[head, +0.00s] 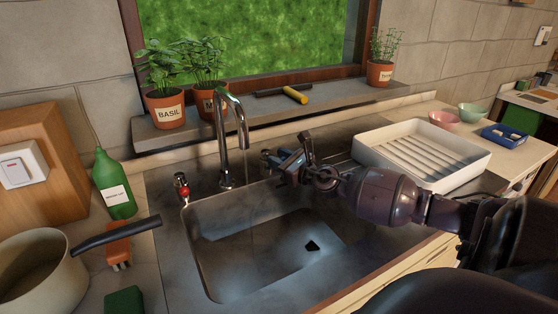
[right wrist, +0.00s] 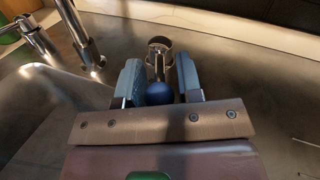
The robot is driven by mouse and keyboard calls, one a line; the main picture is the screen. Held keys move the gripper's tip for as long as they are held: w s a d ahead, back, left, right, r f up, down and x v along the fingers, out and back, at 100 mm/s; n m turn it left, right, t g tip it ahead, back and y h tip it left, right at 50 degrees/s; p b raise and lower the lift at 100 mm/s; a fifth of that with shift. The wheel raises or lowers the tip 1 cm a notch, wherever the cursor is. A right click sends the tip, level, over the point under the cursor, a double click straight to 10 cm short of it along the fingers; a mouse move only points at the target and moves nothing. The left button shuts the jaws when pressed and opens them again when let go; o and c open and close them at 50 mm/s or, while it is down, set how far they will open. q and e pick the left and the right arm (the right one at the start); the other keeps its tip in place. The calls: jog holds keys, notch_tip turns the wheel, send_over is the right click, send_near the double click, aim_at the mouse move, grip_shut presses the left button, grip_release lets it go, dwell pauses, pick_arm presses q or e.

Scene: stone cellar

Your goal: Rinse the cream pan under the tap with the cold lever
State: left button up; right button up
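The cream pan (head: 40,268) stands on the counter at the left of the head view, its black handle (head: 115,235) pointing toward the sink. The chrome tap (head: 230,140) rises behind the steel sink (head: 265,255); I cannot make out clear water from its spout. The cold lever, with a blue ball end (right wrist: 159,93), shows in the right wrist view. My right gripper (head: 278,160) is at this lever; its fingers (right wrist: 157,80) are open on either side of the ball. In the head view the gripper partly hides the lever. My left gripper is out of view.
A red-marked lever (head: 181,187) stands left of the tap. A green bottle (head: 113,185), an orange brush-like item (head: 118,243) and a green block (head: 124,300) are between pan and sink. A white drying rack (head: 420,155) stands right. Potted herbs (head: 167,105) line the sill. The basin looks empty.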

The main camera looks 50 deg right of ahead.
jog(key=shift+o, duration=1.4)
jog(key=shift+f, duration=0.1)
jog(key=shift+s, duration=0.3)
jog(key=s+b, duration=0.1)
jog(key=s, duration=0.9)
jog(key=shift+d, duration=0.2)
jog(key=shift+s, duration=0.1)
